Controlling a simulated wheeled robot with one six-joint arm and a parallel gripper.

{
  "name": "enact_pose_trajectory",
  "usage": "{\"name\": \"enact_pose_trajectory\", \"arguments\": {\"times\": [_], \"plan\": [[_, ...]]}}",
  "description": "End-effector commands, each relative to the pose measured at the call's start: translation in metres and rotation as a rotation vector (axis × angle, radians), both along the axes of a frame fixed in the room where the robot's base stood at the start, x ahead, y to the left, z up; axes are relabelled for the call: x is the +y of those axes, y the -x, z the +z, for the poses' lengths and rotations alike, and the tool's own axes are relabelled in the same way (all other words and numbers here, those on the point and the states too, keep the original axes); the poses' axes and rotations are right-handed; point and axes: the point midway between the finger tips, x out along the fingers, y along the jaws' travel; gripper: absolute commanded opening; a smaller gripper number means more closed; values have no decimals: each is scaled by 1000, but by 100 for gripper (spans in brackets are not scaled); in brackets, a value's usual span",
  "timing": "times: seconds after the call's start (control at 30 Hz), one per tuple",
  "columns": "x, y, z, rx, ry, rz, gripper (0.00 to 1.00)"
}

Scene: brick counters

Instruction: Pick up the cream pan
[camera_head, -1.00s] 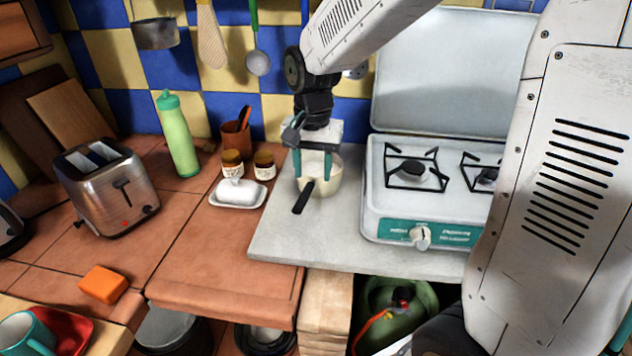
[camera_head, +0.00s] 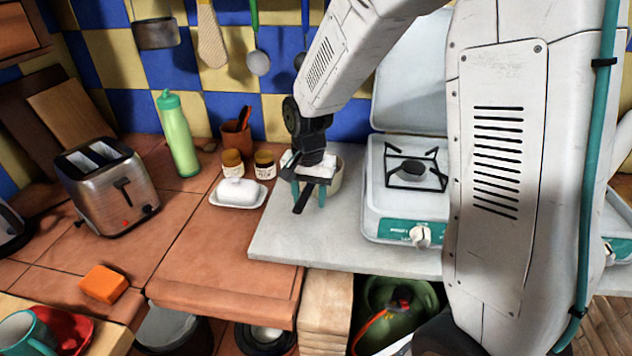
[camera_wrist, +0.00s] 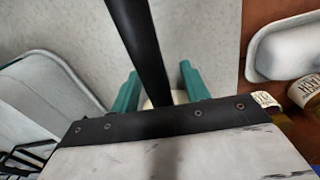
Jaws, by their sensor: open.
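The cream pan (camera_head: 335,181) stands on the pale stone slab between the butter dish and the stove, mostly hidden behind my gripper. Its black handle (camera_head: 304,199) points toward the front. My gripper (camera_head: 308,195) is open and pointing down over the handle. In the wrist view, the two teal fingers of my gripper (camera_wrist: 160,88) stand on either side of the black handle (camera_wrist: 140,45), with a gap on each side. A sliver of cream shows between them. Whether the fingers touch the pan I cannot tell.
A gas stove (camera_head: 375,200) with its lid up stands just right of the pan. A white butter dish (camera_head: 238,193), two small jars, a green bottle (camera_head: 178,135) and a toaster (camera_head: 108,185) stand to the left. The slab's front is clear.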

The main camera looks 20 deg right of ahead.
Motion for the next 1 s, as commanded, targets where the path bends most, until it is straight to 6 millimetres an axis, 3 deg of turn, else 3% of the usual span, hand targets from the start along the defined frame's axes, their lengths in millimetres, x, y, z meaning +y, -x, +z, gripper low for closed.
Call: {"name": "enact_pose_trajectory", "arguments": {"times": [0.03,0.2,0.57,1.0], "plan": [[0,0,0,0,0,0,45],[0,0,0,0,0,0,0],[0,-1,6,-4,0,0,0],[0,-1,84,-6,-1,1,0]]}}
